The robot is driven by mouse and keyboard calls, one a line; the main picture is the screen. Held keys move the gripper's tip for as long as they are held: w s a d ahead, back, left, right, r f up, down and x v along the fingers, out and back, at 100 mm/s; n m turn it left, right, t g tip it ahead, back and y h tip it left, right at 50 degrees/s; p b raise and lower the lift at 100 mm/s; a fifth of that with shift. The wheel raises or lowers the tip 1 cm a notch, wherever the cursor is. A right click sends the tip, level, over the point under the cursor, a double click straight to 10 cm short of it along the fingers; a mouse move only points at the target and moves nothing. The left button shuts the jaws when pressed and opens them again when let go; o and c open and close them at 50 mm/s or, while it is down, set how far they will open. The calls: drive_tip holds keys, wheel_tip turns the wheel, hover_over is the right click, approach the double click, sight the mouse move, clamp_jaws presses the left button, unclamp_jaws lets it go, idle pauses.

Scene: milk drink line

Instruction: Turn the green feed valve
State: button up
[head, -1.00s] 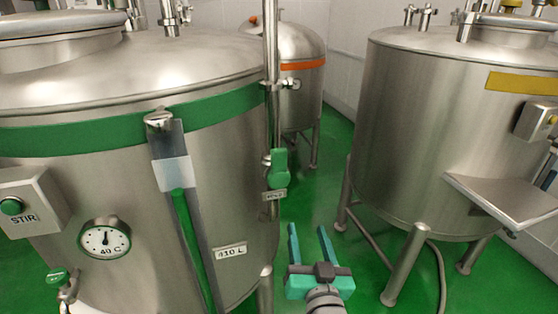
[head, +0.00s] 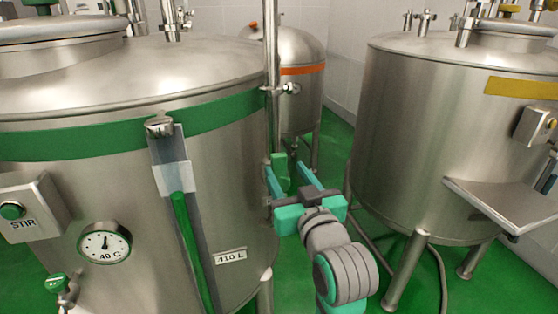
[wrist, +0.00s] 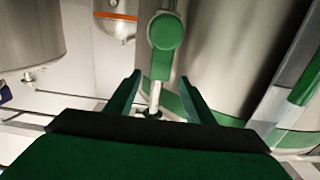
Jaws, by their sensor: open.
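The green feed valve (head: 281,172) is on the upright pipe beside the green-banded tank. In the head view my gripper (head: 284,166) is at it, with its two teal fingers apart, one on each side of the valve handle. In the wrist view the valve's rounded green handle (wrist: 164,32) shows beyond my gripper (wrist: 160,76), in line with the gap between the open fingers. No finger clearly touches it. In the head view, part of the valve is hidden by my fingers, and its label cannot be seen.
The green-banded tank (head: 120,205) stands close on the left, with a STIR box (head: 33,208) and a dial (head: 104,242). A yellow-marked tank (head: 420,140) with a shelf (head: 510,203) stands right. An orange-banded tank (head: 300,98) is behind. Green floor lies between them.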

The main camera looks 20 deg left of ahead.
sight(280, 162)
drive_tip(key=x, duration=0.6)
drive_tip(key=shift+w+a, duration=0.2)
drive_tip(key=shift+w, duration=0.05)
clamp_jaws()
